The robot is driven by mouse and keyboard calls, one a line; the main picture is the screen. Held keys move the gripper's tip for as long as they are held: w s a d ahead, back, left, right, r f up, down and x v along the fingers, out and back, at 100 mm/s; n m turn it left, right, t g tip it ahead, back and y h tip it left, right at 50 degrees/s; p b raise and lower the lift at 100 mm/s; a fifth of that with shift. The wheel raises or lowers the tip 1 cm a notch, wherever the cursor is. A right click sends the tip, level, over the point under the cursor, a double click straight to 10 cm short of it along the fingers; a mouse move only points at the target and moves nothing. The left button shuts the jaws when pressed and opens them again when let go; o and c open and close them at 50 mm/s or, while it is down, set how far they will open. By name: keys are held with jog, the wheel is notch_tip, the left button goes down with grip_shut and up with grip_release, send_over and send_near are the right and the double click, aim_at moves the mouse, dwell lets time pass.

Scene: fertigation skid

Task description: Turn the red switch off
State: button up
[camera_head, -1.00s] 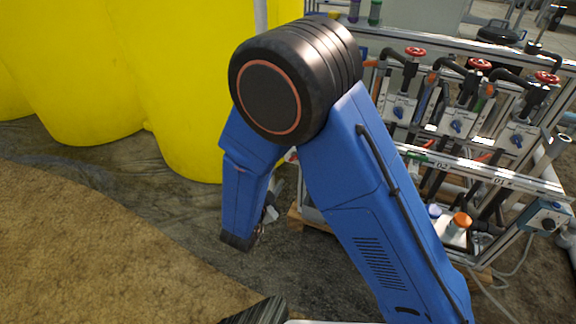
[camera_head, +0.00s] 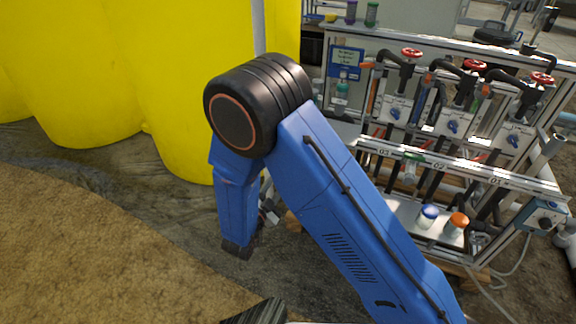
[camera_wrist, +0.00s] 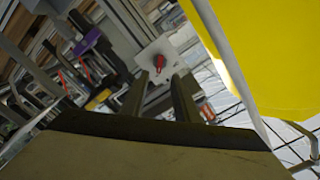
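The red switch (camera_wrist: 162,64) is a small red handle on a pale square plate, seen in the wrist view. It lies beyond the fingertips of my gripper (camera_wrist: 163,83), roughly in line with the gap between the fingers. My gripper is open, with its two dark fingers apart and nothing visible between them. The switch appears apart from the fingers, though its exact distance and handle position are hard to tell. In the head view the red switch does not show, and my arm covers most of my gripper.
A metal-framed rack (camera_head: 470,172) on the right carries red valve wheels (camera_head: 411,53), blue-knobbed boxes (camera_head: 396,110) and bottles with blue (camera_head: 428,213) and orange (camera_head: 458,221) caps. Large yellow tanks (camera_head: 80,70) stand at the left. Bare ground (camera_head: 90,240) is open at lower left.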

jog(key=x, duration=0.9)
jog(key=shift+w+d, duration=0.15)
jog(key=shift+w, duration=0.2)
grip_shut()
